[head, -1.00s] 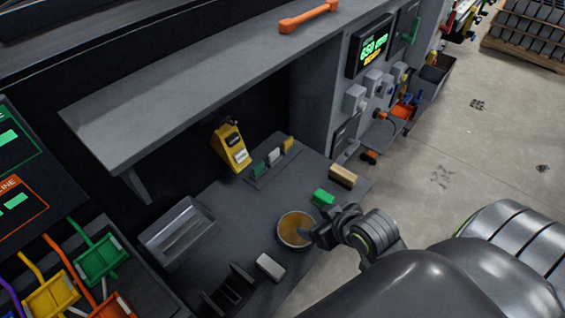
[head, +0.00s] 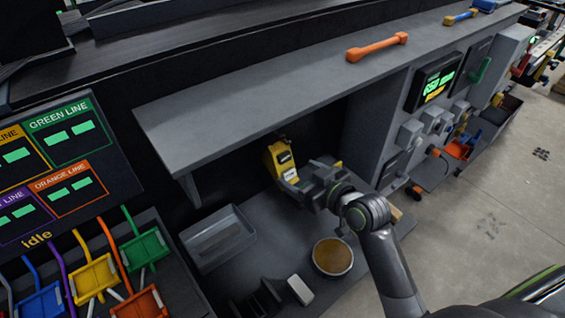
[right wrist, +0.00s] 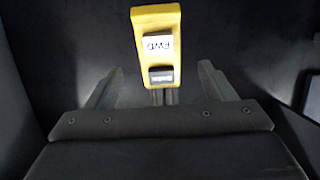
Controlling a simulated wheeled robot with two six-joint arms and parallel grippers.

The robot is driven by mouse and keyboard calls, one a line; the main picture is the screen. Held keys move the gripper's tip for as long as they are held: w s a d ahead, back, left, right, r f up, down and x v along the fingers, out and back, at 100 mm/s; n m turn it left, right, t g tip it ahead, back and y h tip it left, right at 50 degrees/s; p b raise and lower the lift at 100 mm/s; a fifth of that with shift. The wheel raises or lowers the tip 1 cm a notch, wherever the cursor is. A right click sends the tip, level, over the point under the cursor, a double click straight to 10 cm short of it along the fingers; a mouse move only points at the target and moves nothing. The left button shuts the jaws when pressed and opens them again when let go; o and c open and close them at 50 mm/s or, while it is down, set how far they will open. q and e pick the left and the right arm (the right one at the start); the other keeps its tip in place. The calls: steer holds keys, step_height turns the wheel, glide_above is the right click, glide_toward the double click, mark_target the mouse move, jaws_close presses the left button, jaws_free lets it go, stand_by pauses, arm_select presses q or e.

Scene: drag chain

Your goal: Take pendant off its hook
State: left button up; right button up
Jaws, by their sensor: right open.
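The yellow pendant (head: 281,160) hangs under the grey shelf in the head view, with a dark button and a white button on its face. The hook is hidden. My left gripper is not in view.
The grey shelf (head: 280,95) overhangs the pendant. Below are a grey tray (head: 222,238), a round dish (head: 332,257) and a white block (head: 300,290) on the bench. The control panel (head: 432,85) stands at the right. Colored bins (head: 95,275) are at the lower left.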

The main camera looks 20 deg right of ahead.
mark_target(285, 162)
steer(key=p+x, duration=0.1)
steer(key=x, duration=0.7)
steer(key=shift+w+f, duration=0.1)
steer(key=shift+w, duration=0.1)
steer(key=c, duration=1.2)
steer(key=shift+o, duration=0.2)
steer(key=shift+s, duration=0.2)
steer(key=shift+p+v, duration=0.4)
steer(key=shift+v, duration=0.4)
steer(key=shift+s+d, duration=0.1)
steer(key=shift+r, duration=0.2)
steer(key=shift+r+p, duration=0.65)
steer(key=shift+p, duration=0.2)
